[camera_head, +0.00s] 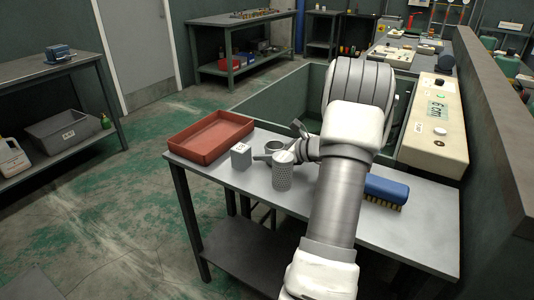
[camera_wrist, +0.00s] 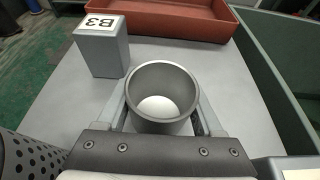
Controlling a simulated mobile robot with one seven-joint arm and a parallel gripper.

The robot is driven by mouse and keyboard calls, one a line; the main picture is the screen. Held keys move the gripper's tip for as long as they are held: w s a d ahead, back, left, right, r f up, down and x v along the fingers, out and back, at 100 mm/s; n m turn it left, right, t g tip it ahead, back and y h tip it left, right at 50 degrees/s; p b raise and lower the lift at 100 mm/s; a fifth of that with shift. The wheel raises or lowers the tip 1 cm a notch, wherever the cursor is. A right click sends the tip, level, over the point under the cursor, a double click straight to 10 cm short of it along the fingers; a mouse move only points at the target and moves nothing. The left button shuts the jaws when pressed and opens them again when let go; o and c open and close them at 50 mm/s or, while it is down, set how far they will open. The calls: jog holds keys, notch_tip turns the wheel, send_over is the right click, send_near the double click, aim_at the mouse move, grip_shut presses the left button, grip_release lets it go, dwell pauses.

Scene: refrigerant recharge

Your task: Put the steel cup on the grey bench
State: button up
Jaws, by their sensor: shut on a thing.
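The steel cup (camera_wrist: 133,88) is a smooth, round, grey cup, open at the top, with a pale round shape inside. My gripper (camera_wrist: 162,112) has one finger on each side of it and is shut on it. In the head view the cup (camera_head: 273,146) appears upright over the grey bench (camera_head: 228,179), partly hidden by my gripper (camera_head: 268,156) and a perforated cylinder. I cannot tell whether its base touches the bench top. The bench top also shows in the wrist view (camera_wrist: 60,112).
A grey block marked B3 (camera_head: 241,156) stands left of the cup. A red tray (camera_head: 208,137) lies behind it. The perforated metal cylinder (camera_head: 283,176) stands close in front. A blue brush (camera_head: 386,190) lies to the right. Bare bench shows at the front.

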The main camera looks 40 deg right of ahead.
jog(key=o, duration=1.1)
jog(key=shift+f, duration=0.15)
jog(key=shift+r, duration=0.25)
jog(key=p+v, duration=0.2)
jog(key=v, duration=1)
jog(key=shift+p, duration=0.4)
